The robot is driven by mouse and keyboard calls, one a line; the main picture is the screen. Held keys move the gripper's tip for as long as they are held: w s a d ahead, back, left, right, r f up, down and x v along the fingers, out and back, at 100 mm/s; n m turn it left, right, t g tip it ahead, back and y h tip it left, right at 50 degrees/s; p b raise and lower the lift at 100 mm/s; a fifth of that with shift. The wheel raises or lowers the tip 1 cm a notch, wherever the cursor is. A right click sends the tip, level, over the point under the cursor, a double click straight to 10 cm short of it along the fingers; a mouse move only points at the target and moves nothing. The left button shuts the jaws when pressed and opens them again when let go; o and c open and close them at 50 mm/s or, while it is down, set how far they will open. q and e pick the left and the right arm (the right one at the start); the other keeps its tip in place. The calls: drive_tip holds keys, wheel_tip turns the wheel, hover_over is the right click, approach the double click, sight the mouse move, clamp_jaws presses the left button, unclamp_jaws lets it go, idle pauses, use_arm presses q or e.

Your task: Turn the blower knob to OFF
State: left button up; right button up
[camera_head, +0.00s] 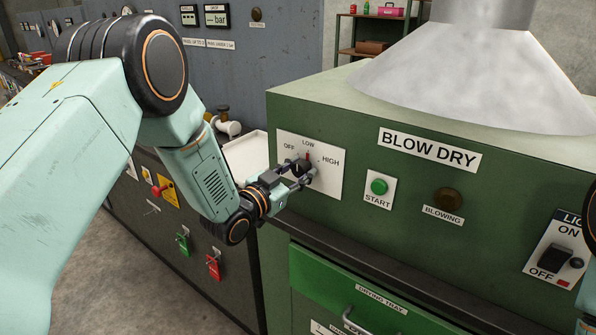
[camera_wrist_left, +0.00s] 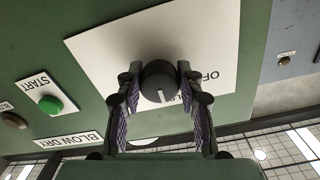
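The blower knob (camera_head: 300,165) is a dark round knob on a white plate (camera_head: 322,185) marked OFF, LOW and HIGH, on the green BLOW DRY cabinet. In the head view its pointer is up toward LOW. The wrist view sees the knob (camera_wrist_left: 158,82) upside down, its white line pointing down the picture, with OFF to the right. My left gripper (camera_head: 298,174) has a finger on each side of the knob. In the wrist view the fingertips (camera_wrist_left: 159,74) are very close to its sides; contact cannot be made out. My right gripper is out of view.
Right of the plate are a green START button (camera_head: 379,187), a BLOWING lamp (camera_head: 447,200) and a black switch (camera_head: 555,255). A large metal hood (camera_head: 480,70) stands on the cabinet. A dark ledge and the green drying tray drawer (camera_head: 345,285) are below.

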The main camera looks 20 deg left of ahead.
use_arm(q)
drive_tip(key=shift+d+r, duration=0.1)
drive_tip(key=shift+d, duration=0.05)
drive_tip(key=shift+c, duration=2.8)
drive_tip(key=shift+n, duration=0.4)
drive_tip(key=n, duration=0.5)
drive_tip(key=shift+w+r+n, duration=0.1)
drive_tip(key=shift+r+n, duration=0.05)
drive_tip(key=shift+n, duration=0.15)
drive_tip(key=n, duration=0.5)
drive_tip(key=shift+r+p, duration=0.1)
drive_tip(key=shift+p, duration=0.25)
drive_tip(key=shift+n, duration=0.4)
